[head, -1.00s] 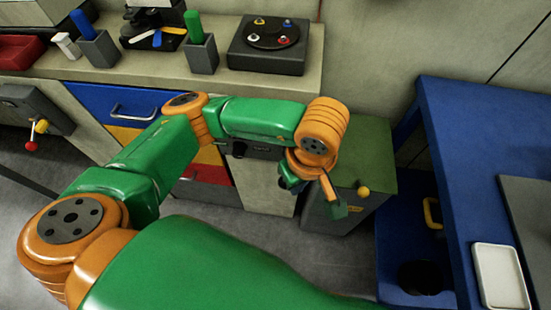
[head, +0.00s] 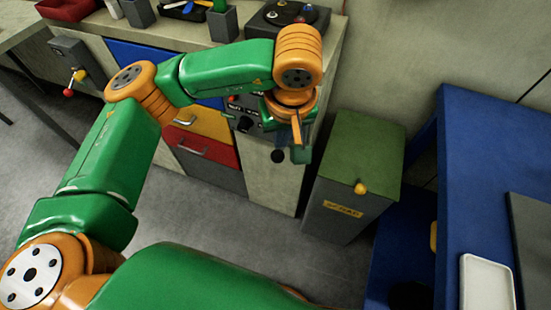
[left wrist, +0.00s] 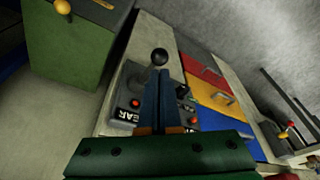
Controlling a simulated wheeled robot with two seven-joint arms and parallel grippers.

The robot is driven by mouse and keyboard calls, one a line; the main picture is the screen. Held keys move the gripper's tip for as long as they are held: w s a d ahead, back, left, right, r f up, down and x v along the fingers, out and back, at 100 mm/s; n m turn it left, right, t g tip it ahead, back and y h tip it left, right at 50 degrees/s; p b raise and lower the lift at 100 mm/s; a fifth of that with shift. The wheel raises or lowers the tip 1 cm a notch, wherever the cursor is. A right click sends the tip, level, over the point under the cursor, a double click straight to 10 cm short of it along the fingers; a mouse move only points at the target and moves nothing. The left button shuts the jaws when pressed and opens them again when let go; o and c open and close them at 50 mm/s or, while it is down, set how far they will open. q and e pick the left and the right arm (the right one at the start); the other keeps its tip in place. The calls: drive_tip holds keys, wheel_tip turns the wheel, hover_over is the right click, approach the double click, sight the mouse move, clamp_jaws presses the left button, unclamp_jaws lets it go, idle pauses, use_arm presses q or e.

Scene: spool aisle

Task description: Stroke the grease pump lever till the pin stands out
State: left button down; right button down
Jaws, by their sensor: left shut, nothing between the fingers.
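A dark control panel (head: 243,117) with a label, red buttons and a black knob is on the cabinet front, partly hidden by my left arm in the head view. The panel also shows in the left wrist view (left wrist: 126,92). A black ball (left wrist: 159,57) stands out just beyond the fingertips in the left wrist view, and a black ball (head: 278,156) shows below my gripper in the head view. My left gripper (head: 299,156) is shut and empty, in front of the cabinet. Its fingers (left wrist: 160,80) overlap the panel in the wrist view. I cannot make out a pin.
A grey bin with a green lid (head: 360,150) and yellow knob (head: 360,188) stands right of the gripper. A blue table (head: 470,200) with a white tray (head: 487,283) is at right. Floor between is clear.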

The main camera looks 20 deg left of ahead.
sight(278, 156)
use_arm(q)
drive_tip(key=b+x, duration=0.4)
drive_tip(key=x, duration=0.2)
drive_tip(key=shift+f, duration=0.45)
